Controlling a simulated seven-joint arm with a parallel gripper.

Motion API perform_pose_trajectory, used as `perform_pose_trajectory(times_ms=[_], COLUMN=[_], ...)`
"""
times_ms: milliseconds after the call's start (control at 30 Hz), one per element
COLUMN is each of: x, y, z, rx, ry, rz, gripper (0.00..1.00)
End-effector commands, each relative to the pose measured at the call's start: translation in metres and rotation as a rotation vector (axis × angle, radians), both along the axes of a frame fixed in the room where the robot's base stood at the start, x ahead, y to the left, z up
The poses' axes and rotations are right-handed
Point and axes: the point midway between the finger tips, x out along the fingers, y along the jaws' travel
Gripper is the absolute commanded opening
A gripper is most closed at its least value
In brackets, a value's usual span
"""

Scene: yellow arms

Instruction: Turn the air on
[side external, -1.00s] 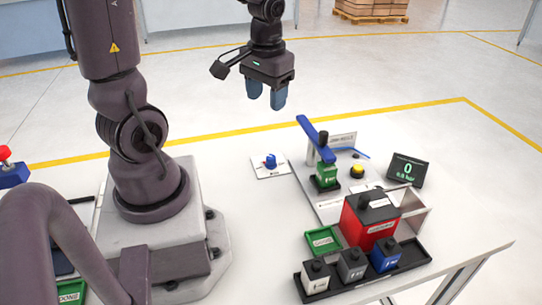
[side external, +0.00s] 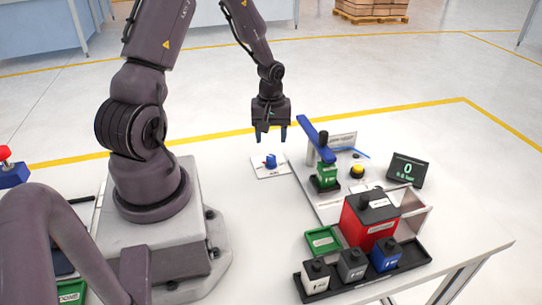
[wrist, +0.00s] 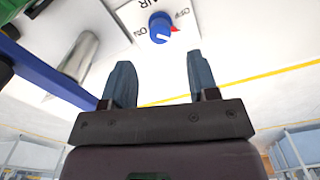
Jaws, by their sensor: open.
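The air switch is a blue knob (side external: 270,160) on a white plate (side external: 262,171) lying on the table, left of the press station. In the wrist view the blue knob (wrist: 160,27) shows with a red pointer and the labels AIR, ON and OFF around it. The red pointer lies on the OFF side. My gripper (side external: 270,138) is open and empty, fingers down, above and just behind the plate in the side view. In the wrist view my gripper's two fingers (wrist: 158,78) are spread, and the knob appears beyond and between them, not touched.
The press with a blue lever (side external: 316,139) and green block (side external: 326,175) stands right of the knob. A yellow button (side external: 357,171), a display (side external: 408,170) reading 0, a red box (side external: 369,221) and a black tray (side external: 414,262) with blocks are further right.

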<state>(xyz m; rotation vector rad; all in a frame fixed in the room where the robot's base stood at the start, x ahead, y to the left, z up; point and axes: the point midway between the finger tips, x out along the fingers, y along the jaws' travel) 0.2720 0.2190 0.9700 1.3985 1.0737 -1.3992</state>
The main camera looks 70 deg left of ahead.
Motion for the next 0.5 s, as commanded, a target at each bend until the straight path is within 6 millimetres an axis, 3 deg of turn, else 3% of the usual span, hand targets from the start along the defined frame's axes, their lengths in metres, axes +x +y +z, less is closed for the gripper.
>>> perform_pose_trajectory(times_ms=[200,500], x=[0.000,0.000], y=[-0.001,0.000], z=[-0.045,-0.071], rx=[-0.002,0.000], ry=[0.003,0.000], rz=[-0.003,-0.003], gripper=[0.54,0.54])
